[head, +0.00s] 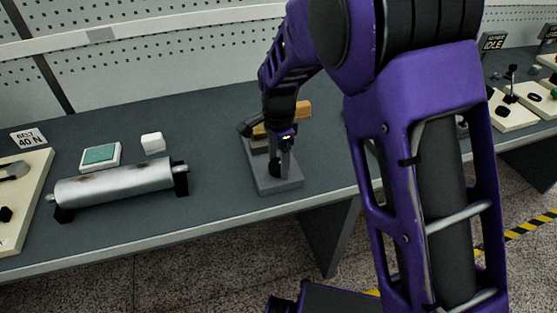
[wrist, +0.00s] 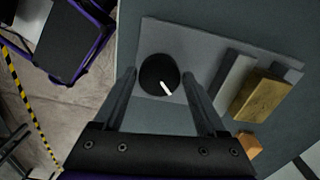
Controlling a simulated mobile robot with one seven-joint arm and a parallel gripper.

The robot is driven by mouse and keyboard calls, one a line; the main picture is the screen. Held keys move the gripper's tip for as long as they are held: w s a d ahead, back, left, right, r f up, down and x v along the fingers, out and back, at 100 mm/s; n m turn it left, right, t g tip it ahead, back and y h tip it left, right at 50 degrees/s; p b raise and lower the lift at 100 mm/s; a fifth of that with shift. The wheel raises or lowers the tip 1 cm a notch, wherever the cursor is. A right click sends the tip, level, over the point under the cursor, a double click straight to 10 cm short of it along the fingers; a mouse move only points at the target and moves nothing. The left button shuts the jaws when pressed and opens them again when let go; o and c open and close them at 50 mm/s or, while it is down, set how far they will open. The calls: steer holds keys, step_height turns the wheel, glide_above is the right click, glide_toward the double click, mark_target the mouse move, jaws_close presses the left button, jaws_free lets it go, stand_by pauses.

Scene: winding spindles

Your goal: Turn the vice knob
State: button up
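The vice knob (wrist: 158,75) is a round black knob with a white pointer line that points to the lower right in the wrist view. It sits on the grey vice base (wrist: 190,35), which also shows on the bench in the head view (head: 277,184). My gripper (wrist: 162,80) is open, with one finger on each side of the knob. A gap shows between the knob and each finger. In the head view my gripper (head: 278,163) is down over the vice, and the knob is mostly hidden. A wooden block (wrist: 262,95) lies beside a grey jaw (wrist: 232,80).
On the bench (head: 215,125) left of the vice lie a metal roller (head: 115,185) on black supports, a white block (head: 153,142) and a green-topped pad (head: 100,156). Control panels (head: 510,115) stand at right.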

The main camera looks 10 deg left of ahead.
mark_target(279, 164)
steer(key=shift+o, duration=1.2)
steer(key=shift+r, duration=0.1)
step_height(279, 164, up, 17)
steer(key=p, duration=0.1)
steer(key=shift+r, duration=0.1)
